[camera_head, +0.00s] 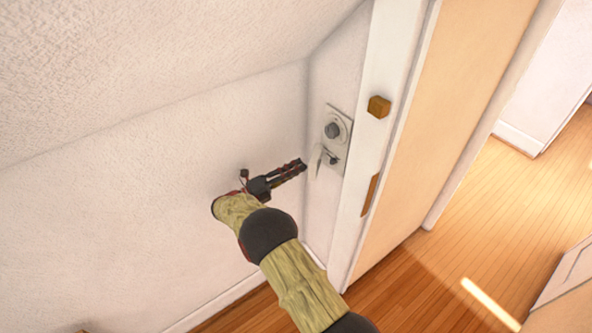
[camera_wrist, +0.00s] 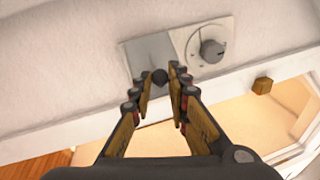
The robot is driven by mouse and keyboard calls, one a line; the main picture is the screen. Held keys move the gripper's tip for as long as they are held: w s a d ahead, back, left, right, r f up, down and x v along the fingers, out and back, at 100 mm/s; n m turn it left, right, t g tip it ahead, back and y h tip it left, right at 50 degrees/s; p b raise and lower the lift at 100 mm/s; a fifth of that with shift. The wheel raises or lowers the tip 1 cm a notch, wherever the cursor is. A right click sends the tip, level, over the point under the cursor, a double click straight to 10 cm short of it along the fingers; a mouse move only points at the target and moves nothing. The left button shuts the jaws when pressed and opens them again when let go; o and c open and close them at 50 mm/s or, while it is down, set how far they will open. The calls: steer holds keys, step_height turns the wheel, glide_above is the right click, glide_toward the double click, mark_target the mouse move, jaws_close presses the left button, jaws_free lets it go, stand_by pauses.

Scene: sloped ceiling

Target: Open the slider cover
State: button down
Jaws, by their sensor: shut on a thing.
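The wall control plate (camera_head: 342,116) has a round dial (camera_head: 333,130) and a small dark knob (camera_head: 333,159) below it. A thin pale flap, the slider cover (camera_head: 318,163), stands out from the plate's lower part. In the wrist view my gripper (camera_wrist: 161,80) hides part of the lower edge; the exact contact is too small to make out.
A white door frame (camera_head: 375,150) with a wooden block (camera_head: 379,107) and a wooden strip (camera_head: 369,195) stands just right of the plate. The sloped ceiling (camera_head: 150,60) comes down above my arm. Open wooden floor (camera_head: 500,220) lies to the right.

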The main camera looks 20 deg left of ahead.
steer(key=shift+f, duration=0.15)
steer(key=c, duration=1.7)
jaws_free()
